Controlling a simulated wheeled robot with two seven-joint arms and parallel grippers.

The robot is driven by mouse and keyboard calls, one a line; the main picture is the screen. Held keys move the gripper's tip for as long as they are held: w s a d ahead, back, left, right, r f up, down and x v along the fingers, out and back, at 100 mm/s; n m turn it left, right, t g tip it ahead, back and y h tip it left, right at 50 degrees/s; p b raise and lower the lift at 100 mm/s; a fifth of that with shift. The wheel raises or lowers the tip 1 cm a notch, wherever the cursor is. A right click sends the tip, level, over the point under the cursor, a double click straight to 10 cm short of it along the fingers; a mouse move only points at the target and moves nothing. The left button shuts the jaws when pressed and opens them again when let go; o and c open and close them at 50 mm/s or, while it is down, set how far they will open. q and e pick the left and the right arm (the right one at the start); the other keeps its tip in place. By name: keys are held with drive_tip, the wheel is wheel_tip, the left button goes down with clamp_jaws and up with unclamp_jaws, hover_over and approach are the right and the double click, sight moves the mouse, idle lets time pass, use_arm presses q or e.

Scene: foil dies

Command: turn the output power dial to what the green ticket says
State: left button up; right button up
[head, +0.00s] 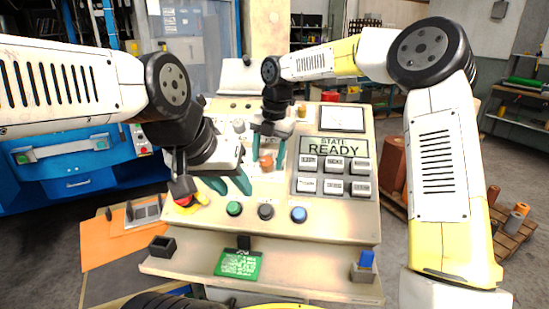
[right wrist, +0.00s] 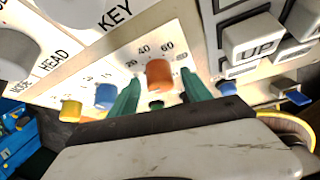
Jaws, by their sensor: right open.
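An orange dial (right wrist: 159,73) sits on a pale scale plate marked 20, 40, 60 and 80 in the right wrist view; I cannot read its name or a pointer. It also shows small in the head view (head: 266,162). My right gripper (right wrist: 161,84) is open, its green fingers on either side of the dial; I cannot tell whether they touch it. The green ticket (head: 238,264) hangs at the console's front under a dark clip, its writing too small to read. My left gripper (head: 229,185) is open and empty above the lower left panel.
The console (head: 330,232) carries a READY display (head: 335,147) with several grey keys below it. Green (head: 234,208), black (head: 265,211) and blue (head: 299,214) buttons line the lower panel. A red button (head: 183,201) is beneath my left gripper. Grey knobs (right wrist: 15,52) stand left of the dial.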

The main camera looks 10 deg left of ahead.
drive_tip(key=shift+f, duration=0.25)
drive_tip(key=shift+c, duration=0.5)
clamp_jaws()
